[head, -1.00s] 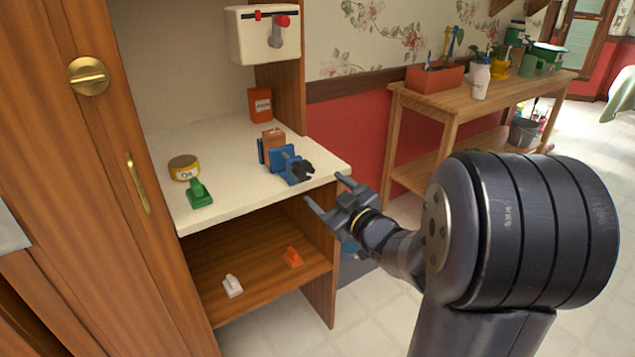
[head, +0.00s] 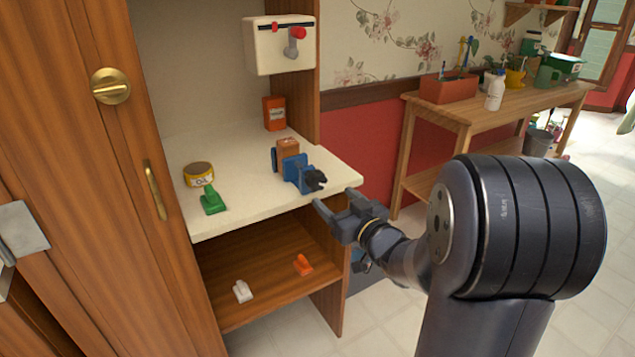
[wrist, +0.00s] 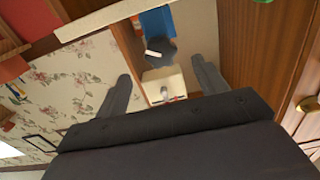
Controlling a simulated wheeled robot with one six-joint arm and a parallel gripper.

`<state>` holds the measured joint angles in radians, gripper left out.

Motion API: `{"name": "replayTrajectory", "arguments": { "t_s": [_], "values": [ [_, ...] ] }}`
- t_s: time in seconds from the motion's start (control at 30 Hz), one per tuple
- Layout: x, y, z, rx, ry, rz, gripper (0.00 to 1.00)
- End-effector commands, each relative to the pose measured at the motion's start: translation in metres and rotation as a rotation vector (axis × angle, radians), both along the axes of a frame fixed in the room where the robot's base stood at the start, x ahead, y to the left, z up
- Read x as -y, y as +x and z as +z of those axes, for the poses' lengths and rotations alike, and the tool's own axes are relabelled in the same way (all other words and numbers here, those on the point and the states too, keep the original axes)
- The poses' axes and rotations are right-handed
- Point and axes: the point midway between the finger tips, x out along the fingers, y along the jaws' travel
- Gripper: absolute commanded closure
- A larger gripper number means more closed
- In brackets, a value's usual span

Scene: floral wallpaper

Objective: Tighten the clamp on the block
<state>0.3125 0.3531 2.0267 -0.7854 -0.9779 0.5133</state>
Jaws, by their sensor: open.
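The blue clamp (head: 296,172) stands on the cream counter (head: 240,218) near its front right corner. Its black knob (head: 315,180) points toward the front edge. The brown block (head: 287,147) sits between the clamp's jaws; I cannot tell how tightly. My gripper (head: 335,208) is open and empty, just in front of the counter edge, apart from the knob. In the wrist view, the knob (wrist: 160,52) and part of the blue clamp (wrist: 157,22) show beyond and between my two fingers (wrist: 165,85). The block cannot be made out there.
A white box with a lever (head: 270,55) hangs above. White (head: 242,291) and orange (head: 303,265) objects lie on the lower shelf. A wooden bench (head: 480,115) stands right.

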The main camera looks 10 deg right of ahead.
Motion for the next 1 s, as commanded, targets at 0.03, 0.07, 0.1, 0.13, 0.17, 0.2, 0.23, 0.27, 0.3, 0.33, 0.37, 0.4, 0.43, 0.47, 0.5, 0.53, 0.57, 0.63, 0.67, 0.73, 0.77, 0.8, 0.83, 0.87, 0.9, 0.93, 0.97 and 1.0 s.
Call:
{"name": "replayTrajectory", "arguments": {
  "t_s": [0.03,0.07,0.1,0.13,0.17,0.2,0.23,0.27,0.3,0.33,0.37,0.4,0.43,0.47,0.5,0.53,0.57,0.63,0.67,0.73,0.77,0.8,0.83,0.87,0.9,0.93,0.97,1.0],
  "values": [
    [-0.004,0.009,-0.001,0.000,-0.001,0.004,0.32],
    [-0.006,0.014,-0.001,-0.001,0.000,0.003,0.32],
    [-0.008,0.022,-0.001,0.000,-0.001,0.004,0.32],
    [-0.011,0.027,-0.001,0.001,-0.002,0.004,0.32],
    [-0.012,0.033,-0.001,0.000,-0.001,0.003,0.32],
    [-0.015,0.041,-0.001,0.001,-0.002,0.004,0.32],
    [-0.017,0.046,-0.001,0.001,-0.003,0.004,0.32],
    [-0.018,0.051,-0.001,0.000,-0.003,0.003,0.32],
    [-0.020,0.058,-0.001,0.001,-0.002,0.002,0.32],
    [-0.022,0.062,0.000,0.002,-0.003,0.003,0.32],
    [-0.023,0.066,-0.001,0.001,-0.003,0.002,0.32],
    [-0.024,0.071,-0.001,0.000,-0.003,0.001,0.32],
    [-0.025,0.075,0.000,0.001,-0.004,0.001,0.32],
    [-0.026,0.077,0.000,0.001,-0.004,0.001,0.32],
    [-0.027,0.080,0.000,0.001,-0.003,0.001,0.32],
    [-0.028,0.082,0.000,0.001,-0.003,0.001,0.32],
    [-0.028,0.084,0.000,0.001,-0.003,0.000,0.32],
    [-0.029,0.086,0.000,0.000,-0.003,0.000,0.32],
    [-0.029,0.087,0.000,0.000,-0.003,-0.001,0.32],
    [-0.029,0.087,0.000,0.000,-0.003,-0.001,0.32],
    [-0.029,0.087,0.000,0.000,-0.003,-0.001,0.32],
    [-0.029,0.087,0.000,0.001,-0.003,-0.001,0.32],
    [-0.029,0.087,0.000,0.001,-0.003,-0.001,0.32],
    [-0.029,0.087,0.000,0.001,-0.003,-0.001,0.32],
    [-0.029,0.087,0.000,0.001,-0.003,-0.001,0.33],
    [-0.029,0.087,0.000,0.001,-0.003,-0.001,0.36],
    [-0.029,0.087,0.000,0.001,-0.003,-0.001,0.38],
    [-0.029,0.087,0.000,0.001,-0.003,-0.001,0.41]
  ]
}}
